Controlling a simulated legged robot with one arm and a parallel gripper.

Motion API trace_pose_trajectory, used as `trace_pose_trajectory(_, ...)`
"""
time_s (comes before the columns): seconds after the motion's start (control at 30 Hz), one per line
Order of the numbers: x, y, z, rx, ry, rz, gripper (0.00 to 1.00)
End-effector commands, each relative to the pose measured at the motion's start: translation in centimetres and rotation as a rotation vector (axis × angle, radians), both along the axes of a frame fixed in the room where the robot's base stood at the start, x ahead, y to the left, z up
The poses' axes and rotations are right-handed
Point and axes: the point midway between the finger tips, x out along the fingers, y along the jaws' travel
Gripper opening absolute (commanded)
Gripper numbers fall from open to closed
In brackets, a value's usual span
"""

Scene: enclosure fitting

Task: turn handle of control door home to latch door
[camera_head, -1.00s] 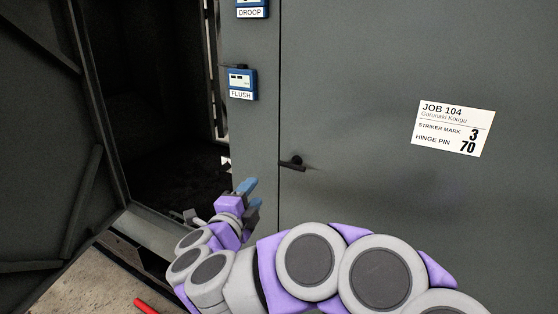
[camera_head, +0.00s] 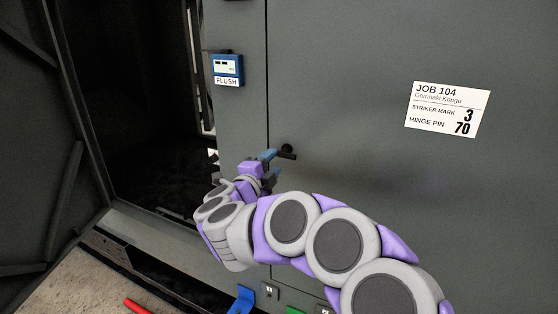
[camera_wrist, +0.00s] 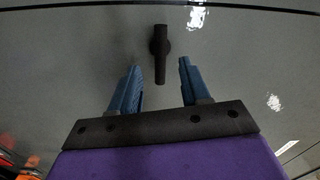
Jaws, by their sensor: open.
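The control door (camera_head: 350,60) is a grey panel that stands flush with the frame at its left seam. Its dark handle (camera_head: 287,152) sits near that seam; its lever points left in the head view, partly behind my gripper. In the wrist view the handle (camera_wrist: 160,55) shows a round hub with the lever running toward my gripper. My gripper (camera_head: 270,165) is at the handle's left. The wrist view shows its two blue fingers (camera_wrist: 156,82) apart, with the lever's end between and just ahead of the tips. I cannot tell whether they touch.
A white job card (camera_head: 447,109) is on the door. A blue gauge marked FLUSH (camera_head: 227,70) is on the frame left of the seam. A dark open bay (camera_head: 140,110) lies further left. A red rod (camera_head: 138,304) and a blue piece (camera_head: 243,299) are low down.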

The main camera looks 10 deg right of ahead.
Motion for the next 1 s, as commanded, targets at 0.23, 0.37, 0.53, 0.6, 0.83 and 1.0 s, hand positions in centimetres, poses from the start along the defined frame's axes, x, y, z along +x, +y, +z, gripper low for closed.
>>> trace_pose_trajectory(0.23,3.0,-2.4,-0.2,0.002,0.001,-0.001,0.47)
trace_pose_trajectory(0.37,3.7,-2.9,-0.1,0.0,0.002,0.0,0.47)
trace_pose_trajectory(0.53,4.1,-3.0,-0.1,0.0,0.002,0.002,0.47)
trace_pose_trajectory(0.6,4.1,-3.0,-0.1,0.0,0.002,0.002,0.47)
trace_pose_trajectory(0.83,4.1,-2.9,-0.1,0.0,0.002,0.003,0.36)
trace_pose_trajectory(1.0,4.1,-2.9,-0.1,0.0,0.002,0.003,0.2)
